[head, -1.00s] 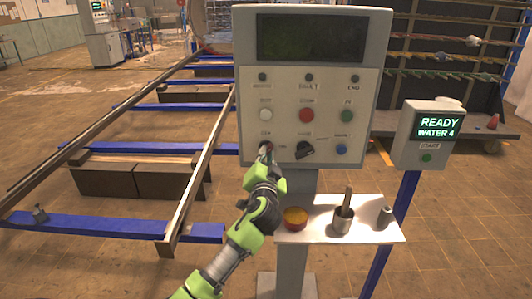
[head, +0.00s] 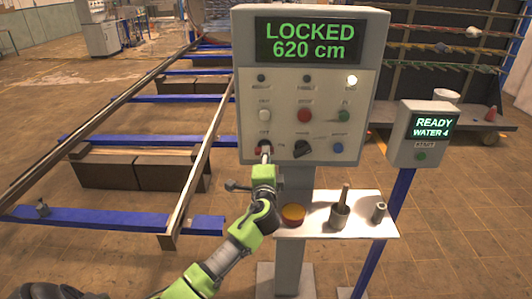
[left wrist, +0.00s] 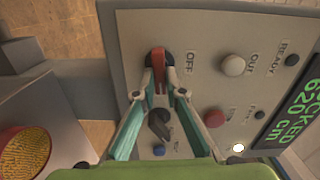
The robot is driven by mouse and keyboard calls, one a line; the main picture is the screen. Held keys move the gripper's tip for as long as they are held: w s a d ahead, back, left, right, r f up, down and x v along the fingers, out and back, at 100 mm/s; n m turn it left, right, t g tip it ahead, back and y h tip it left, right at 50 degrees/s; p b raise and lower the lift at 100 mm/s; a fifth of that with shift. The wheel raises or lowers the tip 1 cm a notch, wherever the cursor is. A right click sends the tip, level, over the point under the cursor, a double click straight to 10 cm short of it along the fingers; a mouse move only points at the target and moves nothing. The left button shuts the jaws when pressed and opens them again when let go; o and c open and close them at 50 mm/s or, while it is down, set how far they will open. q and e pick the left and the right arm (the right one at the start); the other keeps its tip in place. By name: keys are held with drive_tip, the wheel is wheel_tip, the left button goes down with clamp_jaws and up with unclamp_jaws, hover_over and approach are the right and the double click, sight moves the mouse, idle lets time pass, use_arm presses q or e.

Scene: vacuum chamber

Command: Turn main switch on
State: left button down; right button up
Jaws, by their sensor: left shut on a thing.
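The main switch (head: 262,150) is a red rotary handle at the lower left of the grey control panel (head: 305,111), below the OFF label. It also shows in the left wrist view (left wrist: 158,64), where its handle lies along the line toward the black rotary knob (left wrist: 160,123), not toward the OFF label. My left gripper (head: 265,158) is shut on the handle, one fingertip on each side (left wrist: 161,88). The panel's display (head: 304,41) is lit green and reads LOCKED 620 cm. My right gripper is not in view.
White (head: 264,115), red (head: 304,116) and green (head: 344,115) buttons sit above. A lamp (head: 351,79) at the upper right glows. A shelf (head: 370,226) below holds a yellow-red round item (head: 293,214) and metal pieces. A second box (head: 421,134) reads READY WATER 4.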

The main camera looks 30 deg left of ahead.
use_arm(q)
drive_tip(key=shift+m, duration=0.6)
drive_tip(key=c, duration=2.1)
unclamp_jaws()
drive_tip(key=v, duration=1.2)
